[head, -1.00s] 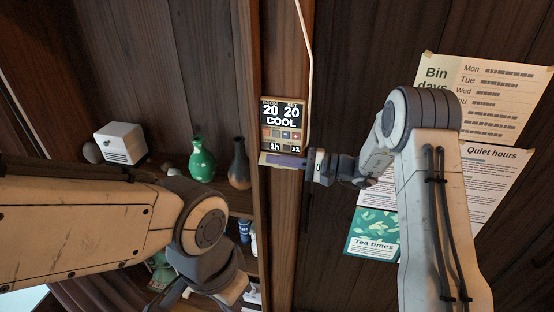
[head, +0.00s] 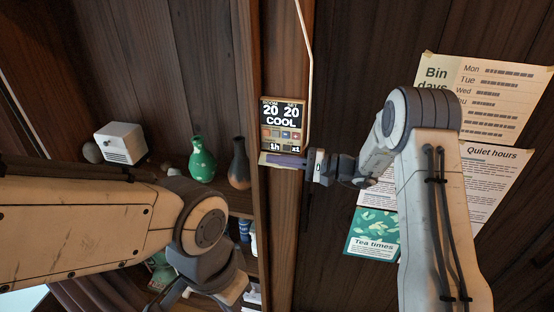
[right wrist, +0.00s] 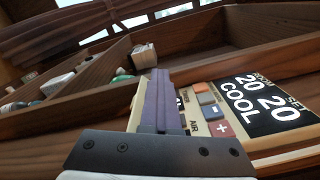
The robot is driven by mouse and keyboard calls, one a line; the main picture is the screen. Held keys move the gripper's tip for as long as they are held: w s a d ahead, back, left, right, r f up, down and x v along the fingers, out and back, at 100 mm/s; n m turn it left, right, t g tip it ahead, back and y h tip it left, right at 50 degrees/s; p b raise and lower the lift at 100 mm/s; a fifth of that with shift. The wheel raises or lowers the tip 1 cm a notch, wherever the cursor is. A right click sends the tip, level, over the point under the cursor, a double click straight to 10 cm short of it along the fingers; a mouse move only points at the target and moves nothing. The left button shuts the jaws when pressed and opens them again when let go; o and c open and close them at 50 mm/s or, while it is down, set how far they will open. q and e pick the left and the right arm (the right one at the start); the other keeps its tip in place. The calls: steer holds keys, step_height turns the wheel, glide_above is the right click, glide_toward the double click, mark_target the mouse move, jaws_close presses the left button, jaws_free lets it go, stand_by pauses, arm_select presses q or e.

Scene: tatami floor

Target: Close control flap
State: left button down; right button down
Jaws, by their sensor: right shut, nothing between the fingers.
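The control panel (head: 283,122) is mounted on the wooden post and reads ROOM 20, SET 20, COOL, with small buttons below. Its control flap (head: 263,158) shows as a pale strip along the bottom edge, standing out from the panel, so it looks open. My right gripper (head: 284,160) is shut and empty, its purple-grey fingers lying across the flap at the panel's lower edge. In the right wrist view the fingers (right wrist: 157,100) lie beside the buttons, with the pale flap (right wrist: 135,115) partly hidden behind them. My left gripper (head: 195,295) is low at left, away from the panel, its tips unclear.
A shelf left of the post holds a green vase (head: 201,160), a dark vase (head: 239,163) and a white box (head: 121,143). Paper notices (head: 485,95) are on the dark wall at right. A thin pale cord (head: 310,60) runs down beside the panel.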

steer(key=c, duration=1.5)
jaws_free()
steer(key=o, duration=0.7)
steer(key=shift+c, duration=0.2)
steer(key=b+v, duration=0.5)
steer(key=v, duration=0.5)
steer(key=shift+d, duration=0.25)
steer(key=shift+s, duration=0.1)
steer(key=shift+c, duration=0.3)
